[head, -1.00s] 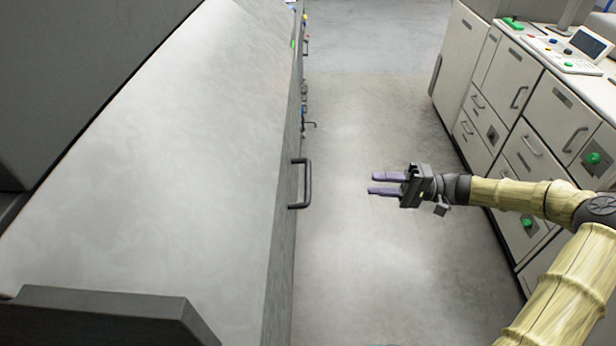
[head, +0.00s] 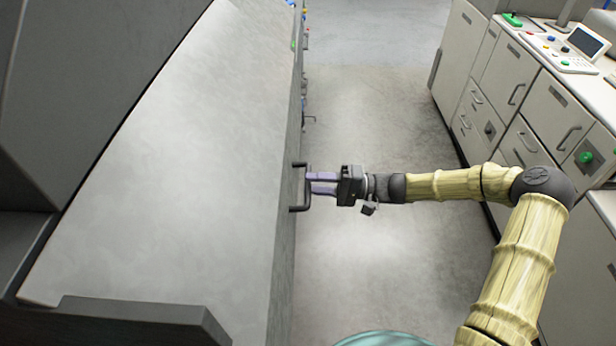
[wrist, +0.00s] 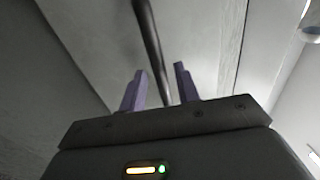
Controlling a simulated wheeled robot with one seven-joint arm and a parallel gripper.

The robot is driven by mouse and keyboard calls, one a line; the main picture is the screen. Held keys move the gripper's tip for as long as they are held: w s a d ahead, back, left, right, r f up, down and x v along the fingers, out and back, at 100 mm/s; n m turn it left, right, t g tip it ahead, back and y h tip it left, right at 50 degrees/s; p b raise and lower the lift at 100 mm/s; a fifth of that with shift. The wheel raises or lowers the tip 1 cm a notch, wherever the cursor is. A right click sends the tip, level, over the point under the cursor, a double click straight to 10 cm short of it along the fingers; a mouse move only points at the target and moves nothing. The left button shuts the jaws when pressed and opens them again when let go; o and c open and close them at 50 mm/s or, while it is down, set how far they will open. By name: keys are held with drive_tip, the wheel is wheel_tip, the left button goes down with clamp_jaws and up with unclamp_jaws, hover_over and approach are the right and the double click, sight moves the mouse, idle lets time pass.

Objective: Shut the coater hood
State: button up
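The coater hood (head: 190,150) is a large pale grey sloping panel filling the left of the head view. A dark bar handle (head: 307,187) stands out from its right edge. My gripper (head: 312,183) is at that handle, its two purple fingers pointing left. In the wrist view the dark handle bar (wrist: 152,50) runs between the two spread fingers (wrist: 158,85). The fingers are apart, with room on both sides of the bar. Whether either finger touches the bar cannot be told.
White cabinets (head: 520,90) with drawers and handles line the right side, with a control panel (head: 562,62) on top. The grey floor aisle (head: 380,110) between is clear. A dark grey ledge (head: 130,312) sits at the hood's near end.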

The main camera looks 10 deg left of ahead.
drive_tip(key=shift+x, duration=1.05)
clamp_jaws()
drive_tip(key=shift+f, duration=0.15)
